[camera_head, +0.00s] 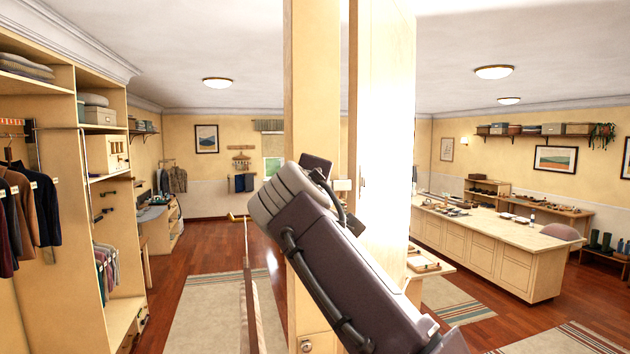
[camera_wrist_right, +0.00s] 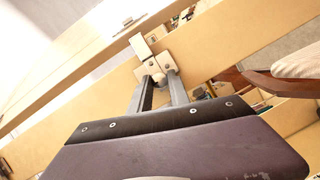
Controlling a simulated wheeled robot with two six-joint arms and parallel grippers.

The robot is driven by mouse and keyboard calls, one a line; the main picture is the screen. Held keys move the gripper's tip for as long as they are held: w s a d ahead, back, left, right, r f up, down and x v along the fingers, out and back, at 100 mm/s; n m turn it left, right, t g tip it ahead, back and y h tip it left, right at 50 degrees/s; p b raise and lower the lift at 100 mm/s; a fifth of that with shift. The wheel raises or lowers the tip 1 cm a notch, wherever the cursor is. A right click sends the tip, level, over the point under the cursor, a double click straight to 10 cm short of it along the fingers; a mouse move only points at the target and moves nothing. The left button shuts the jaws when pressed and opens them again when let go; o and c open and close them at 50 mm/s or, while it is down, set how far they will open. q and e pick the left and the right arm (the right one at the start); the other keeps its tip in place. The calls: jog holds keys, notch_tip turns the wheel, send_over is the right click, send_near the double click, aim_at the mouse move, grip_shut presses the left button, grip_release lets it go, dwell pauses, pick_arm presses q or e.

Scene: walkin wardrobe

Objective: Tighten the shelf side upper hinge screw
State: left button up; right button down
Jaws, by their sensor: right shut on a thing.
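In the right wrist view, my right gripper (camera_wrist_right: 158,80) reaches up to a small metal hinge (camera_wrist_right: 149,62) between two pale wooden panels. Its two grey fingers are shut on a small metal part at the hinge. The fingertips hide most of that part, and I cannot make out a screw head. In the head view, my dark purple right arm crosses the tall wooden upright (camera_head: 314,60) and reaches toward the door panel (camera_head: 380,70) beside it. My left gripper is not in view.
An open wardrobe (camera_head: 107,220) with hanging clothes stands on the left. A long counter (camera_head: 490,255) stands on the right. A striped rug (camera_head: 215,305) lies on the wooden floor. A reddish-brown curved item (camera_wrist_right: 285,82) shows at the right of the wrist view.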

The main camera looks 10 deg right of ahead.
jog(key=shift+r+m+p, duration=0.2)
jog(key=shift+m+p, duration=0.1)
jog(key=shift+m, duration=0.2)
dwell(0.3)
jog(key=c, duration=1.5)
grip_release()
jog(key=shift+o, duration=1.3)
jog(key=shift+w+f, duration=0.15)
jog(key=shift+w, duration=0.1)
